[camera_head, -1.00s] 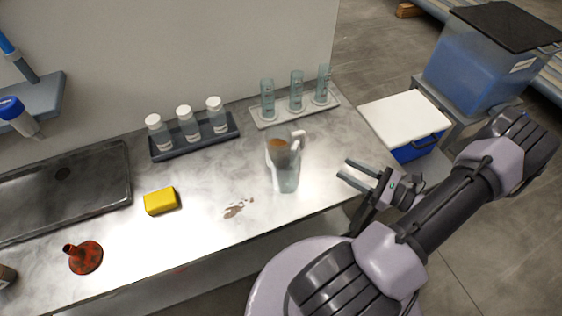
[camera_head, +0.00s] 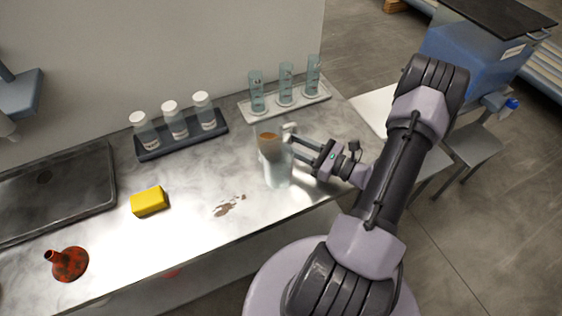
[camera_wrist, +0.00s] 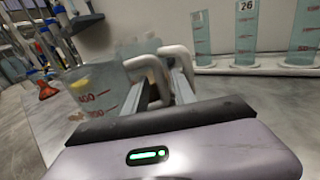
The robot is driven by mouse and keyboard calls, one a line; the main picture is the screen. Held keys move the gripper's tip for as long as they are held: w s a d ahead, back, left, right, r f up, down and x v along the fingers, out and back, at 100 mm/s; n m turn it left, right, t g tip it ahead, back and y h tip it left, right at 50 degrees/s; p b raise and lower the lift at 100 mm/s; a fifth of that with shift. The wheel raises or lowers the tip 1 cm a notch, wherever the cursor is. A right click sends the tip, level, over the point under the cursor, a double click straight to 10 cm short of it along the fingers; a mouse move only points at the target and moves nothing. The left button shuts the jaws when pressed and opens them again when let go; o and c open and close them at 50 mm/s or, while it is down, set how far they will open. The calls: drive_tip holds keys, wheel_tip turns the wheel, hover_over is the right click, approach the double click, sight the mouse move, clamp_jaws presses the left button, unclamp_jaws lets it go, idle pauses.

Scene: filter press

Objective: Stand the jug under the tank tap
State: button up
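The clear jug (camera_head: 272,160) stands upright on the bench, its white handle (camera_head: 289,130) on the side toward my gripper. Something brown shows through its upper part. My gripper (camera_head: 302,150) is open at the handle side. In the wrist view the jug (camera_wrist: 95,92) has red graduations, and its handle (camera_wrist: 150,64) is at the two separated fingers (camera_wrist: 162,88). I cannot tell whether they touch it. The blue tank (camera_head: 470,52) stands at the top right with a dark lid. Its blue tap (camera_head: 510,104) is above a grey stand (camera_head: 478,146).
A rack of white-capped bottles (camera_head: 178,137) and a rack of graduated cylinders (camera_head: 286,103) line the wall. A yellow sponge (camera_head: 149,201), red funnel (camera_head: 70,264), brown spill (camera_head: 229,206) and dark tray (camera_head: 104,190) lie left. A white lid (camera_head: 376,108) is partly behind my arm.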

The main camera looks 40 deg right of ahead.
clamp_jaws()
idle(1.2)
